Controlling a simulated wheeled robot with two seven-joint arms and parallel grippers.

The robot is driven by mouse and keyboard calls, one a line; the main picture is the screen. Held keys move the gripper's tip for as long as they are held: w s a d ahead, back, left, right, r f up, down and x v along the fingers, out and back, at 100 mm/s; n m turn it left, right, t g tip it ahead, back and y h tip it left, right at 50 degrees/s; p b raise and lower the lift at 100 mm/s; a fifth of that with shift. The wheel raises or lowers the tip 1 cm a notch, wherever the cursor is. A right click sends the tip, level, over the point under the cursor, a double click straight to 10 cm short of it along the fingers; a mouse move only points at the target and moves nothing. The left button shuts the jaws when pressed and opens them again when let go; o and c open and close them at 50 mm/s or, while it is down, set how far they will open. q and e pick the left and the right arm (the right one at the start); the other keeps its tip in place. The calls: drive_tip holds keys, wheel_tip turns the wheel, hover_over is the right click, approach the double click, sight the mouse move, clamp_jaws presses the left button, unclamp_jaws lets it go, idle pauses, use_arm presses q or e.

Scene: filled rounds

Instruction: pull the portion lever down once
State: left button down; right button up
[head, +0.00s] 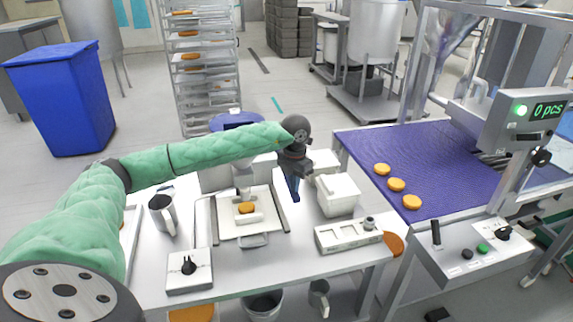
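A small white box with a short black-knobbed lever (188,265) stands at the front left of the white table; the lever looks roughly upright. Another black lever (436,234) stands upright on the control panel by the conveyor. I cannot tell from the picture which is the portion lever. An orange-brown round (247,208) sits under a nozzle in the white tray-like station. My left arm reaches across the table from the left. My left gripper (294,190) points down behind and right of that station, away from both levers. Its finger gap cannot be made out. My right gripper is out of view.
A metal jug (162,214) stands left of the station, a white container (338,196) right of it. A purple conveyor belt (420,150) carries three rounds; its display (547,110) reads 0 pcs. A blue bin (65,100) stands at the back left.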

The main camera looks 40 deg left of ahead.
use_arm(q)
drive_tip(key=shift+f, duration=0.4)
drive_tip(key=shift+r, duration=0.1)
wheel_tip(320, 180, up, 15)
drive_tip(key=p, duration=0.4)
idle(1.5)
idle(0.4)
